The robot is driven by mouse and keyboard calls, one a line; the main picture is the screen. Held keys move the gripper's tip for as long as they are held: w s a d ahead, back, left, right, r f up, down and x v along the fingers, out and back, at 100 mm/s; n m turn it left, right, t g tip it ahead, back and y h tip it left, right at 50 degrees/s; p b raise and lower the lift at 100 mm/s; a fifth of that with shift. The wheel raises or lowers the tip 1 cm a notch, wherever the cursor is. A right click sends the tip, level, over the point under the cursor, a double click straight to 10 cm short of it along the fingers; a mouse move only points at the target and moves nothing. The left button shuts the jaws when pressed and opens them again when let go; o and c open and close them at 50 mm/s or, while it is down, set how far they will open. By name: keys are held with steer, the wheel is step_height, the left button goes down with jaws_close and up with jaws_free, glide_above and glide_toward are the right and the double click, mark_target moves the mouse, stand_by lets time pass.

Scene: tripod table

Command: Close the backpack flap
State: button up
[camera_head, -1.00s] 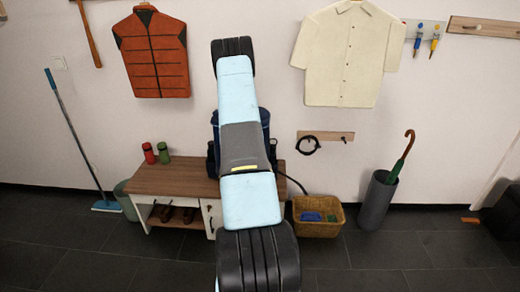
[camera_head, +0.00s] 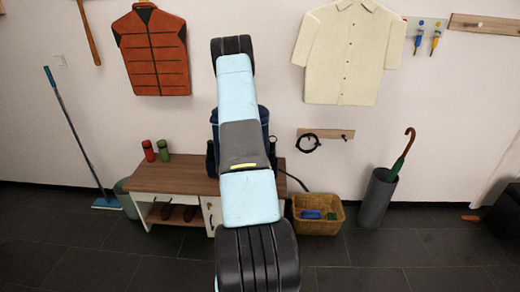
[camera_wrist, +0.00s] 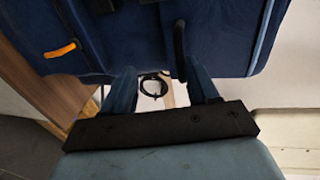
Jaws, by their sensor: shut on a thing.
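The blue backpack (camera_head: 265,117) stands on the wooden bench, mostly hidden behind my arm in the head view. In the wrist view its dark blue flap (camera_wrist: 120,30) fills the upper part, with an orange tab (camera_wrist: 60,50) at left and a black loop (camera_wrist: 180,50) at its lower edge. My gripper (camera_wrist: 163,80) has its two blue fingers up against this lower edge, with the tips partly hidden. It is shut on the flap, though the exact part held is unclear. The gripper is hidden in the head view.
The bench (camera_head: 165,178) holds a red bottle (camera_head: 148,150) and a green one (camera_head: 163,150). A wicker basket (camera_head: 318,226) stands right of it, then an umbrella stand (camera_head: 376,200). A black cable (camera_head: 308,143) hangs on a wall rail. A vest (camera_head: 152,50) and shirt (camera_head: 350,55) hang above.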

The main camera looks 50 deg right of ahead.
steer(key=shift+s+a+f, duration=0.1)
steer(key=shift+a+f, duration=0.05)
steer(key=shift+f, duration=0.1)
stand_by(0.5)
steer(key=shift+a, duration=0.1)
steer(key=v, duration=1.3)
steer(key=shift+r, duration=0.35)
steer(key=shift+s+a, duration=0.1)
